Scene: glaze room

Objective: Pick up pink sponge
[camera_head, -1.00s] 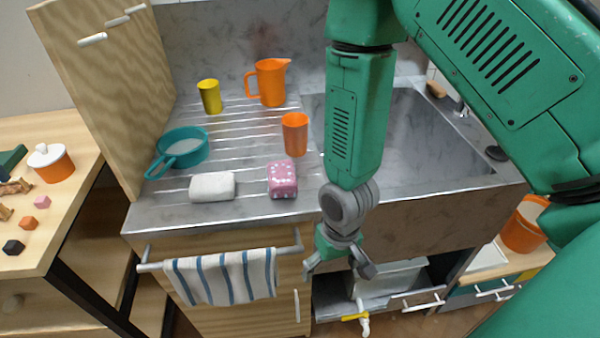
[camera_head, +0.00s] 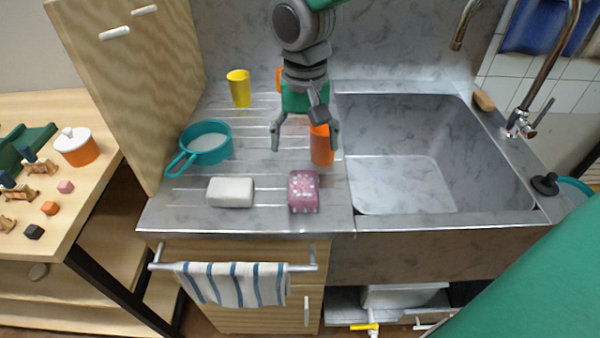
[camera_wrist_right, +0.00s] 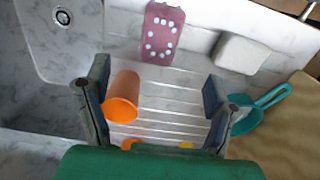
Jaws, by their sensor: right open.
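The pink sponge (camera_head: 304,192) with pale dots lies on the metal drainboard (camera_head: 270,219), near its front edge and left of the sink. It also shows in the right wrist view (camera_wrist_right: 162,33), beyond the fingertips. My right gripper (camera_head: 306,146) is open and empty above the drainboard, behind the sponge and apart from it. In the right wrist view, its two fingers (camera_wrist_right: 152,92) stand wide apart, with the orange cup (camera_wrist_right: 124,96) showing between them. My left gripper is not in view.
A white block (camera_head: 230,192) lies left of the sponge. The orange cup (camera_head: 321,146) stands behind it, close to the right gripper. A teal pan (camera_head: 207,143) and a yellow cup (camera_head: 239,88) stand further left. The sink basin (camera_head: 420,140) is empty. A striped towel (camera_head: 234,283) hangs in front.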

